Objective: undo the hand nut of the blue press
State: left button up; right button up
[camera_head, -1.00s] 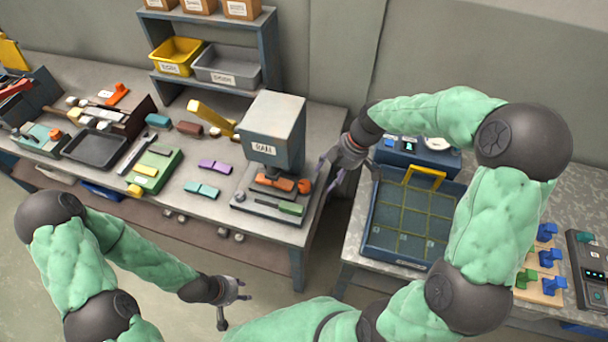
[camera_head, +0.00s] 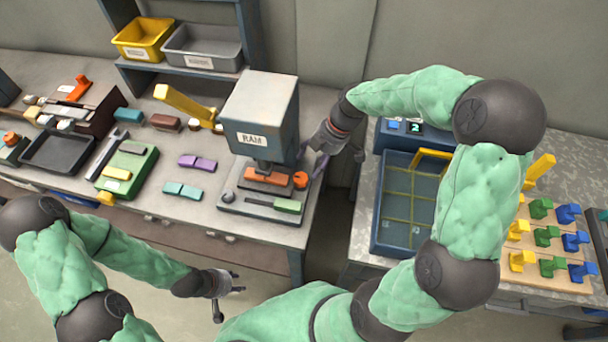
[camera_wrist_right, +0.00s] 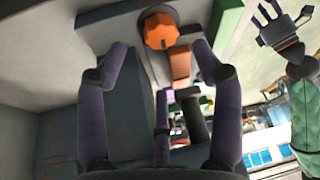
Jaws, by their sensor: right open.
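The blue-grey press (camera_head: 258,108) labelled RAM stands at the right end of the left bench. Its round orange hand nut (camera_head: 300,180) sits at the right side of its base. In the right wrist view the hand nut (camera_wrist_right: 160,30) shows near the top, just beyond and between the finger tips. My right gripper (camera_head: 314,158) is open and empty, beside the press just right of the column and close to the nut, apart from it. My left gripper (camera_head: 234,282) is open and empty, low in front of the bench.
An orange-red block (camera_head: 268,176) lies under the ram and a green piece (camera_head: 288,206) lies on the press base. A gap separates this bench from the right table with a blue gridded tray (camera_head: 378,215). Purple and teal pieces (camera_head: 197,162) lie left of the press.

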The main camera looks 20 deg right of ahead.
aim_at(303, 177)
jog(key=b+x, duration=0.1)
jog(key=x, duration=0.6)
jog(key=shift+a+f+b, duration=0.1)
jog(key=shift+f+b, duration=0.15)
jog(key=shift+b, duration=0.1)
jog(key=c, duration=1.1)
